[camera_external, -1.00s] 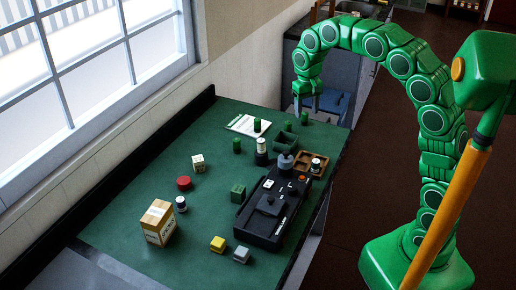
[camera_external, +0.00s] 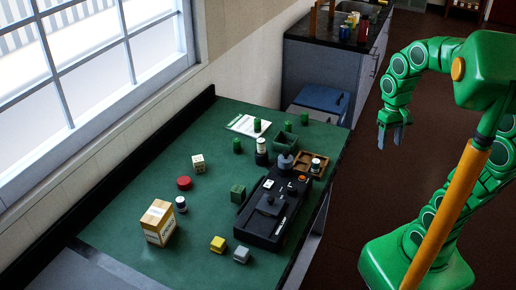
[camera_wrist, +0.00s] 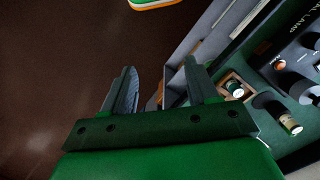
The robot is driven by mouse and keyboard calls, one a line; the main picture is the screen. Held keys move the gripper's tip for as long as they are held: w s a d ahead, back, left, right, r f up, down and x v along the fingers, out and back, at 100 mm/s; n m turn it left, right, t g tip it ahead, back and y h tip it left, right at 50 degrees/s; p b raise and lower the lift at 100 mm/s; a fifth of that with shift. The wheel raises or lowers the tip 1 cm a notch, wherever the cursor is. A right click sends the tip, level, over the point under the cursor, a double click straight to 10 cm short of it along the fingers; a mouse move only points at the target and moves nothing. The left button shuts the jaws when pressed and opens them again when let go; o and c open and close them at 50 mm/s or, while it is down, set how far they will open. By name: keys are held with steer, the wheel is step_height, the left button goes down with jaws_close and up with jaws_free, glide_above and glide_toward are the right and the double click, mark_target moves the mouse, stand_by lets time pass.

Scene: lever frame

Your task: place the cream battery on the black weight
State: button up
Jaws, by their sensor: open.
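The cream battery (camera_external: 262,144) stands upright on top of the black weight (camera_external: 261,158), a short dark cylinder on the green table. In the wrist view, the pale battery (camera_wrist: 291,122) and the dark weight (camera_wrist: 268,102) show at the right, end to end. My gripper (camera_external: 391,143) hangs over the floor to the right of the table, well apart from both. It is open and empty; the wrist view shows nothing between its two fingers (camera_wrist: 160,76).
A carton (camera_external: 158,222) stands at front left. The floor beneath my gripper is clear.

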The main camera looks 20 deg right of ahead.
steer(key=s+d+f, duration=0.3)
steer(key=s, duration=0.7)
steer(key=shift+s+f, duration=0.3)
steer(key=shift+f, duration=0.05)
stand_by(0.5)
